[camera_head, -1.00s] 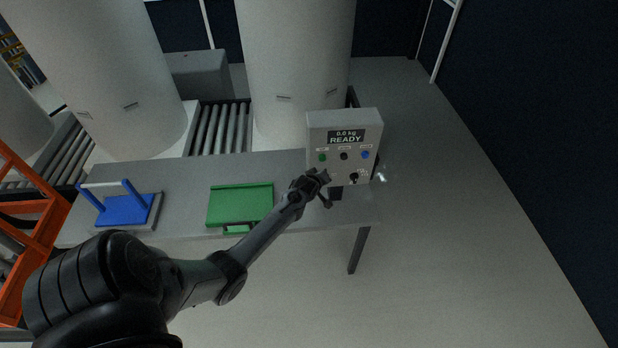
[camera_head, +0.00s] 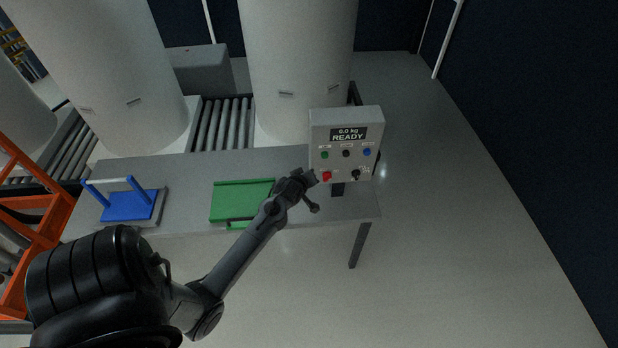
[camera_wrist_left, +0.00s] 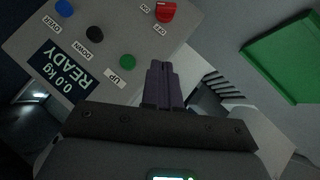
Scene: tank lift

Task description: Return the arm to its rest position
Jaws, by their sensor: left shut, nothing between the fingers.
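My left arm comes in from the lower left in the head view. Its gripper (camera_head: 311,180) is near the lower left corner of the control box (camera_head: 346,120), close to the red switch (camera_head: 327,176). In the left wrist view the gripper fingers (camera_wrist_left: 160,68) are together with nothing between them, pointing toward the red switch (camera_wrist_left: 166,12). I cannot tell from these views whether they touch the box. The box display reads "0.0 kg READY". It carries a green button (camera_head: 324,155), a black button (camera_head: 346,153), a blue button (camera_head: 367,152) and a black knob (camera_head: 355,175). My right gripper is not in view.
The box stands at the right end of a grey table (camera_head: 180,170). A green tray (camera_head: 240,202) and a blue handled frame (camera_head: 128,206) lie on it. Large white tanks (camera_head: 295,60) and a roller conveyor (camera_head: 222,125) stand behind. An orange frame (camera_head: 40,205) is at left. The floor at right is clear.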

